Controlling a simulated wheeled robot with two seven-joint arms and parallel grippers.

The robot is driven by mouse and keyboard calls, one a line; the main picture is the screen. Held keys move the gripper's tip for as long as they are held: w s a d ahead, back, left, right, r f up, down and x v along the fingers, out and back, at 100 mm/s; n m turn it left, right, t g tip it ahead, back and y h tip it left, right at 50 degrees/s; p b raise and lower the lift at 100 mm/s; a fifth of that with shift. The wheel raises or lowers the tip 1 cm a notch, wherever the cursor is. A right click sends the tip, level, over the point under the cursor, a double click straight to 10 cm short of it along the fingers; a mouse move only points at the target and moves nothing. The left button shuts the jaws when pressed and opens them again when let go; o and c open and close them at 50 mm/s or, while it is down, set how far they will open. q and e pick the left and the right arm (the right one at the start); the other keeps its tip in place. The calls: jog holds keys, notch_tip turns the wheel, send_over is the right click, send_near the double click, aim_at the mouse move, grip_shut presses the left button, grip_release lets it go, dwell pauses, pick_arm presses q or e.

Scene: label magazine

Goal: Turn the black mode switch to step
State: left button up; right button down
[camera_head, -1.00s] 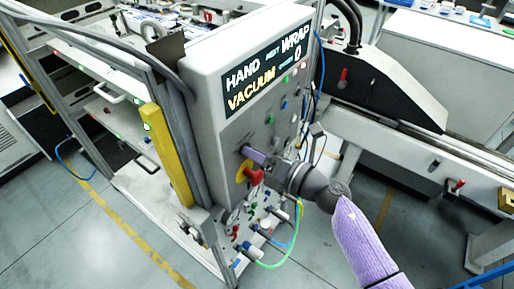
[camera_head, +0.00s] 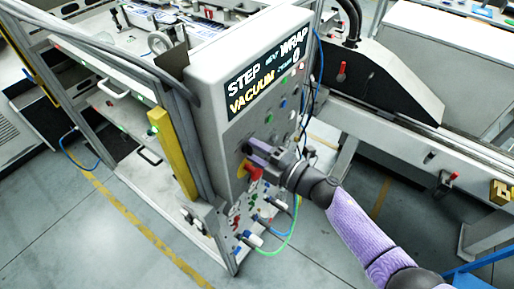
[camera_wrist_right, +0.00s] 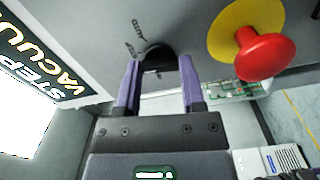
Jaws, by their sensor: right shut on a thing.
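The grey control panel (camera_head: 212,98) carries a display (camera_head: 265,80) that reads STEP, VACUUM and WRAP. My right gripper (camera_head: 254,152) is at the panel face, just above the red emergency button (camera_head: 253,173). In the right wrist view, the two purple fingers of my right gripper (camera_wrist_right: 159,80) are shut on the black mode switch (camera_wrist_right: 157,56), one on each side. Small labels, partly legible, stand beside the switch. The fingers hide part of it. In the head view the switch is hidden by the gripper. My left gripper is not in view.
The red button on its yellow disc (camera_wrist_right: 262,50) is close to the right of my fingers in the wrist view. Hoses and connectors (camera_head: 262,232) hang below. A yellow post (camera_head: 172,155) stands left of the panel.

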jog(key=shift+m+p, duration=0.3)
jog(key=shift+m, duration=0.8)
jog(key=shift+c, duration=1)
grip_release()
jog(key=v, duration=1)
jog(key=shift+b, duration=0.4)
